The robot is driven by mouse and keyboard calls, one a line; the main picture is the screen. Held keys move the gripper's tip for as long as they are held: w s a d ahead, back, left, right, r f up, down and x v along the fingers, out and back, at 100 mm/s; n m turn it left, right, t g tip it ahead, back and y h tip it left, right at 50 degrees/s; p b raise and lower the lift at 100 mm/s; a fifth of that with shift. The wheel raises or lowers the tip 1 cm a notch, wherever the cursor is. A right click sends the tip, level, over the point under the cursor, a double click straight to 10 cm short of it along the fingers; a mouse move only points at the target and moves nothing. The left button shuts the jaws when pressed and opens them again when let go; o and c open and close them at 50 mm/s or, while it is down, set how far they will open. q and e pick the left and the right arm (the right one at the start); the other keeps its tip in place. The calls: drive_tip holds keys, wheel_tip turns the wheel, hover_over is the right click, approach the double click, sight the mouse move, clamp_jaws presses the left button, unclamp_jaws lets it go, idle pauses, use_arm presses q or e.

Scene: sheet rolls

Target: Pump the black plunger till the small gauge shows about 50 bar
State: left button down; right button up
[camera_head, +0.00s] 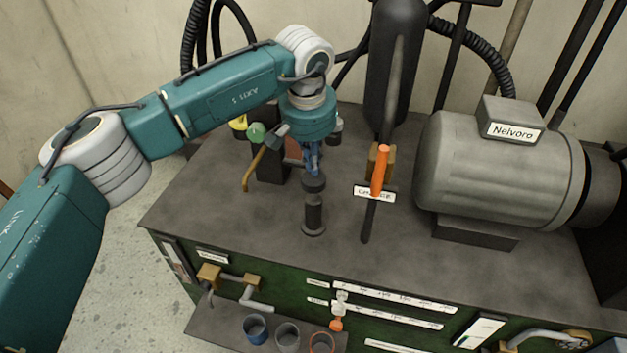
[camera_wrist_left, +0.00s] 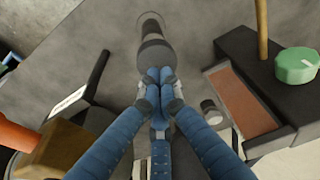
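The black plunger (camera_head: 314,184) stands upright on the grey bench top, a wide dark knob above a narrower gap and a dark cylindrical base (camera_head: 314,217). My left gripper (camera_head: 313,168) is right above the knob, blue fingers pointing down. In the left wrist view the fingertips (camera_wrist_left: 160,77) are together at the near edge of the knob (camera_wrist_left: 155,54), with nothing seen between them. I cannot tell whether they touch it. I cannot make out the small gauge or its reading in either view. My right gripper is not in view.
An orange-handled lever (camera_head: 380,170) stands right of the plunger. A dark block with a green knob (camera_head: 256,133) and a brass lever (camera_head: 254,169) stand left. A grey motor (camera_head: 487,165) fills the right. Several cups sit on a lower shelf (camera_head: 220,332).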

sight(313, 179)
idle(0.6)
use_arm(q)
drive_tip(key=shift+s+f+b, duration=0.1)
drive_tip(key=shift+f+b, duration=1.75)
drive_tip(key=shift+f, duration=1.25)
drive_tip(key=shift+r, duration=0.15)
drive_tip(key=shift+r+p, duration=0.3)
drive_tip(key=shift+r, duration=0.15)
wheel_tip(313, 179, up, 4)
drive_tip(key=shift+r+p, duration=0.15)
drive_tip(key=shift+p, duration=1.1)
drive_tip(key=shift+r, duration=0.3)
drive_tip(key=shift+d, duration=0.1)
